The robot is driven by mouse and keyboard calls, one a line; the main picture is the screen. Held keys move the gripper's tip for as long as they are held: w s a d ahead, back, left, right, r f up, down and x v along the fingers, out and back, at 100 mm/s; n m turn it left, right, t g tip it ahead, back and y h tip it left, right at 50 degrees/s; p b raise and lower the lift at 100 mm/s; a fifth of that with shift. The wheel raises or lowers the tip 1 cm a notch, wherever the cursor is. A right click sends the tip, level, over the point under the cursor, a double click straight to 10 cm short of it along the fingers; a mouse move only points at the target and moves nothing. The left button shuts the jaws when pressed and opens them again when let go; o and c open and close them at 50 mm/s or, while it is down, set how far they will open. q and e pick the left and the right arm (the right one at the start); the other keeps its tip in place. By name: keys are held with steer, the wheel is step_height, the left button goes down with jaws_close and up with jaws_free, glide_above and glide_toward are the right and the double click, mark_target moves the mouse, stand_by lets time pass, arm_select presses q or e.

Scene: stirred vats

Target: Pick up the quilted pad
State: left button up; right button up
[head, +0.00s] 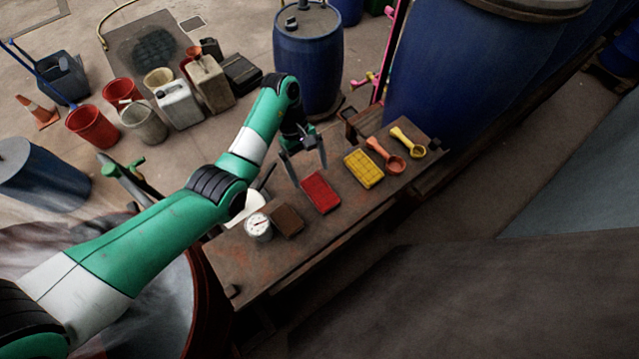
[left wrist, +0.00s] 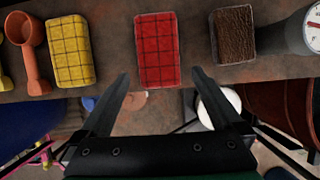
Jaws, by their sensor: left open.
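A red pad (head: 321,192) with a quilted grid of dark lines lies flat on the wooden bench, and it shows at top centre in the left wrist view (left wrist: 158,50). A yellow pad (head: 363,169) with a similar grid lies to its right, and a plain brown block (head: 287,220) lies to its left. My left gripper (head: 308,172) is open and empty, just behind the red pad in the head view. In the left wrist view its fingertips (left wrist: 160,74) point toward the red pad's near end, apart from it. My right gripper is not in view.
The narrow bench (head: 262,264) also holds a white dial gauge (head: 258,226), an orange scoop (head: 385,154) and a yellow scoop (head: 408,141). Blue drums (head: 308,62) stand behind it. Buckets and jugs (head: 179,103) stand on the floor behind. The bench's front strip is bare.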

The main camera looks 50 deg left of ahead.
mark_target(316, 186)
arm_select(q)
steer(key=shift+d+f+b, duration=0.1)
steer(key=shift+f+b, duration=0.2)
steer(key=shift+b, duration=0.05)
steer(key=shift+d+f+b, duration=0.3)
steer(key=shift+f+b, duration=0.15)
steer(key=shift+f, duration=0.2)
steer(key=shift+p+x, duration=0.5)
steer(key=shift+x, duration=0.7)
steer(key=shift+d+f, duration=0.2)
steer(key=shift+d, duration=0.05)
steer(key=c, duration=1.2)
